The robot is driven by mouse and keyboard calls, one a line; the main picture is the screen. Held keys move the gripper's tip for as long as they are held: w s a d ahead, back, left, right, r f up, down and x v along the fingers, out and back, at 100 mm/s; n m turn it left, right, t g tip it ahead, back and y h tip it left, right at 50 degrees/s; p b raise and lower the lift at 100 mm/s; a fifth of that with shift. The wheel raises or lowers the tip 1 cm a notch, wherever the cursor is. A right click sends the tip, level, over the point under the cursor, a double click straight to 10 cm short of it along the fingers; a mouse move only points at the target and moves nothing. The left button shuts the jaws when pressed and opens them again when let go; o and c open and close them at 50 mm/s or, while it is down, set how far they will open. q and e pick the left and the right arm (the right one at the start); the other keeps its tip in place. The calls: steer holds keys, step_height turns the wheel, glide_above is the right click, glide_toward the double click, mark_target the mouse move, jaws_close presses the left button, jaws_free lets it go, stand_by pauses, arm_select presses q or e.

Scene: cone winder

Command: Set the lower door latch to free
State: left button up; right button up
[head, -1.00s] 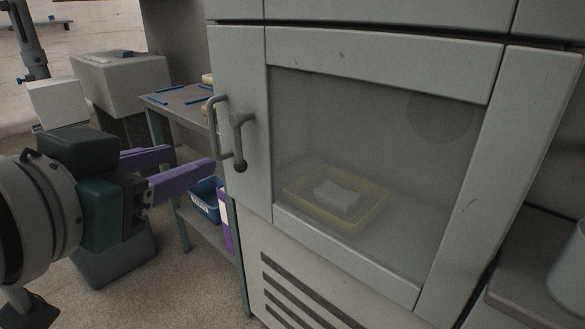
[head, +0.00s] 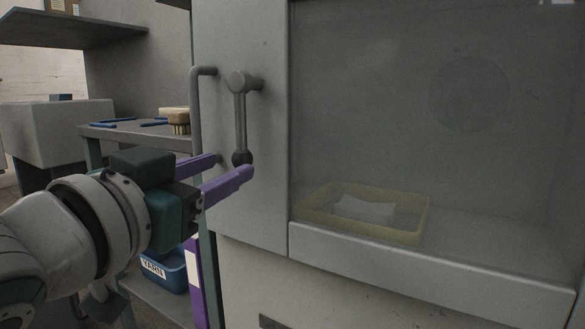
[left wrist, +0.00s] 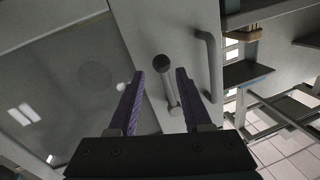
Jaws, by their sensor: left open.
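The lower door latch (head: 240,115) is a grey lever on the pale door's frame. It hangs straight down from its round pivot and ends in a dark ball knob (head: 241,158). My left gripper (head: 232,165), with purple fingers, is open at the knob's height, and the near fingertip partly overlaps the knob. In the left wrist view the latch knob (left wrist: 163,63) shows between the two open fingers (left wrist: 160,74). I cannot tell whether either finger touches it. My right gripper is out of view.
A fixed bar handle (head: 196,110) stands just left of the latch. At left are a bench (head: 110,134) with a brush (head: 179,122) and a blue yarn bin (head: 165,272).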

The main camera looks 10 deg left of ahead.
mark_target(236, 161)
arm_select(q)
steer(key=w, duration=0.2)
steer(key=w+b, duration=0.1)
steer(key=w, duration=0.3)
steer(key=shift+d+b, duration=0.35)
jaws_close()
stand_by(1.1)
